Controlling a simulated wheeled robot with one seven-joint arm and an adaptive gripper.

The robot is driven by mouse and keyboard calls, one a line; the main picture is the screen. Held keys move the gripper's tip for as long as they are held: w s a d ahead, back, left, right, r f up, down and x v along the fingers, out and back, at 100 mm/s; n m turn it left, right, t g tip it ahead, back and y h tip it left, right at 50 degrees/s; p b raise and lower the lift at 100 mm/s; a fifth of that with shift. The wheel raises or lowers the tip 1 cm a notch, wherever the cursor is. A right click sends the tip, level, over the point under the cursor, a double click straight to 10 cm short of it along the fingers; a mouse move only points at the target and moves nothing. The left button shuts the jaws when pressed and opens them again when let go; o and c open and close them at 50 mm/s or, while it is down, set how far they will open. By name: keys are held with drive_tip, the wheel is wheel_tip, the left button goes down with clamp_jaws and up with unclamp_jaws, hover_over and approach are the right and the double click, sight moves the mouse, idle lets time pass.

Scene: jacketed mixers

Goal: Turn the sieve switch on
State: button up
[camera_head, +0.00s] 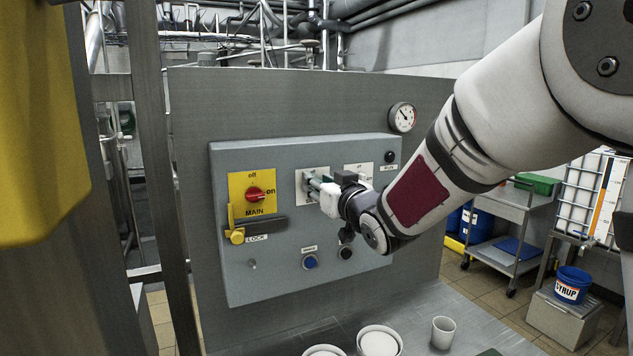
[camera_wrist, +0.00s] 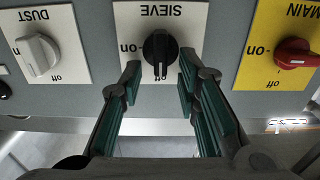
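The sieve switch (camera_wrist: 160,48) is a black knob on a white plate marked SIEVE, upside down in the wrist view. Its pointer end lies toward the "off" mark, with "on" at the picture's left. My gripper (camera_wrist: 160,80) is open, one green-padded finger on each side of the knob's lower end. I cannot tell whether either finger touches it. In the head view, my gripper (camera_head: 316,185) is at the sieve plate (camera_head: 308,176) and hides the knob.
The yellow MAIN plate with a red knob (camera_head: 255,194) and a yellow padlock (camera_head: 236,235) sits left of the sieve plate. The DUST switch (camera_wrist: 39,54) has a white knob. White bowls (camera_head: 379,342) and a cup (camera_head: 443,332) stand below the control box (camera_head: 250,275).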

drive_tip(key=shift+w+a, duration=0.15)
drive_tip(key=shift+w, duration=0.05)
clamp_jaws()
idle(0.3)
drive_tip(key=m, duration=0.6)
drive_tip(key=d+f+m, duration=0.1)
drive_tip(key=m, duration=0.5)
drive_tip(key=f+m+p, duration=0.1)
drive_tip(key=m, duration=0.5)
drive_tip(key=shift+w+d, duration=0.3)
drive_tip(key=shift+d, duration=0.05)
